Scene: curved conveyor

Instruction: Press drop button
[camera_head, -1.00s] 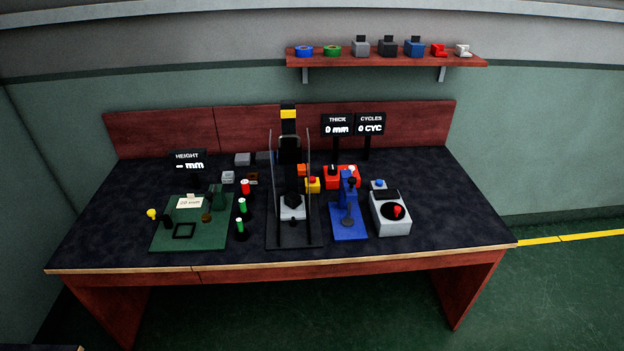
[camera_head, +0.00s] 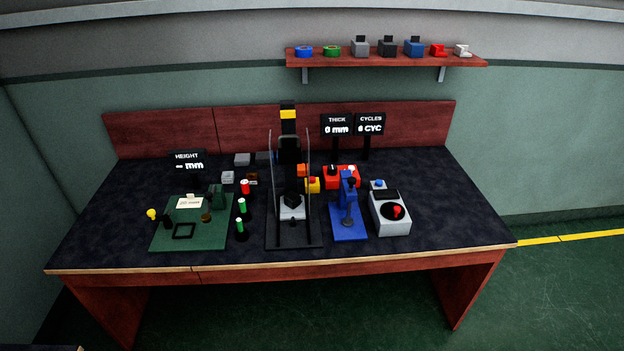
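No button is legibly labelled as the drop button. A black tower (camera_head: 288,122) with a yellow band stands mid-table, with a dark piece on a grey block (camera_head: 292,212) at its foot. Right of it, a yellow box with a red button (camera_head: 312,180) sits beside a red box (camera_head: 342,176). A grey box (camera_head: 391,224) at the right has a red knob (camera_head: 397,211) and a blue button (camera_head: 378,183). Posts with red (camera_head: 245,187) and green (camera_head: 241,206) tops stand left of the tower. Neither gripper is in view.
A green board (camera_head: 164,238) lies at the left and a blue stand (camera_head: 348,228) right of the tower. Small displays (camera_head: 338,124) stand at the back. A wall shelf (camera_head: 394,60) holds several small items. The table's right side is clear.

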